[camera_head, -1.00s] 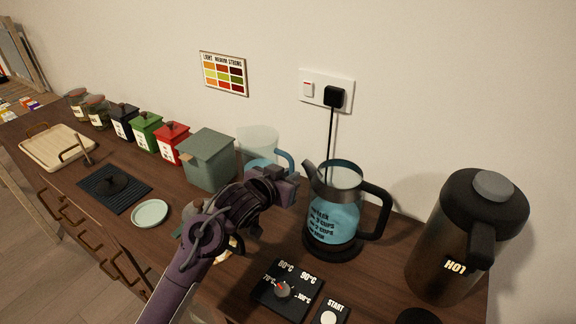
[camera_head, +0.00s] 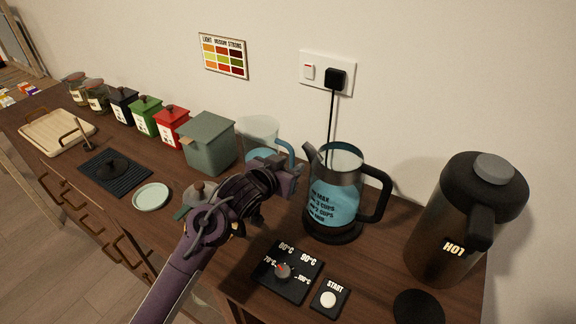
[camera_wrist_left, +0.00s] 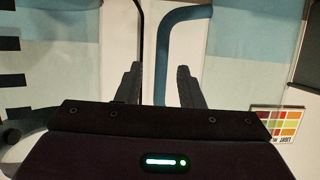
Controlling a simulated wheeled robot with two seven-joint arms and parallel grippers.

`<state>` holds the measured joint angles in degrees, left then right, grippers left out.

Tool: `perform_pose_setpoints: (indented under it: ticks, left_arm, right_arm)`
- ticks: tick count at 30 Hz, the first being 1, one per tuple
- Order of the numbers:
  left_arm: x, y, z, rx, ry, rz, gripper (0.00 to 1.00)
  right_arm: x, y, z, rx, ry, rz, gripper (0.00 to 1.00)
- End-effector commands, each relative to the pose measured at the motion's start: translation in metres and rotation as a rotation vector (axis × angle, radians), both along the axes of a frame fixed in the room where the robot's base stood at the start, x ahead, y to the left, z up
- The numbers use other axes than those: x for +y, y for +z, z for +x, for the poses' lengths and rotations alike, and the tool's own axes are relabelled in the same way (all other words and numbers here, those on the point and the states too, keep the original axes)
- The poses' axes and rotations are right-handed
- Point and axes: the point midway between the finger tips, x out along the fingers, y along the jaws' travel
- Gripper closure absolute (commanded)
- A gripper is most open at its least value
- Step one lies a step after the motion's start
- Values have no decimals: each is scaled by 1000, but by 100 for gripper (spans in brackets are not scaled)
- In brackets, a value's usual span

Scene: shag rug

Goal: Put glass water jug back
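The glass water jug (camera_head: 259,131) is clear, with pale blue water low inside and a blue handle (camera_head: 287,151) on its right side. It stands at the back of the counter between the grey-green box and the glass kettle, its lower part hidden by my arm. My left gripper (camera_head: 292,174) is at the handle. In the left wrist view, the blue handle (camera_wrist_left: 168,50) runs down between the two parted fingers (camera_wrist_left: 158,82), with visible gaps on both sides; I see no firm contact. My right gripper is not in view.
The glass kettle (camera_head: 338,202) of blue water stands close right of my gripper. A temperature dial panel (camera_head: 290,284) and start button (camera_head: 329,298) lie in front. A grey-green lidded box (camera_head: 208,146) is left of the jug; a dark hot-water flask (camera_head: 447,235) stands right.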

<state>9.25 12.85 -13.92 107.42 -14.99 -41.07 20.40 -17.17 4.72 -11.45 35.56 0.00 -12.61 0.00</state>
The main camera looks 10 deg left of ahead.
Motion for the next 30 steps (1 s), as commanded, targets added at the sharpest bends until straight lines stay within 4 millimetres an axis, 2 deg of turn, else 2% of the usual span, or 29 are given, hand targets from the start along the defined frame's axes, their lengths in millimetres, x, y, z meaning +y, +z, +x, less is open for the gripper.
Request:
perform_pose_setpoints:
  ticks: [3, 7, 15, 21, 30]
  left_arm:
    - [0, 5, 0, -1, 0, 0, 66]
    - [5, 8, -14, -1, 0, 0, 66]
    - [23, 28, -66, 0, 0, 1, 66]
    - [33, 41, -95, 0, 0, 0, 66]
    - [36, 45, -107, 1, 0, 0, 66]
  right_arm:
    - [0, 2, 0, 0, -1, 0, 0]
    - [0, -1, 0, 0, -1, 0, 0]
    - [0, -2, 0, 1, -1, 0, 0]
    - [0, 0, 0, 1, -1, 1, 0]
    - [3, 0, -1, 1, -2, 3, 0]
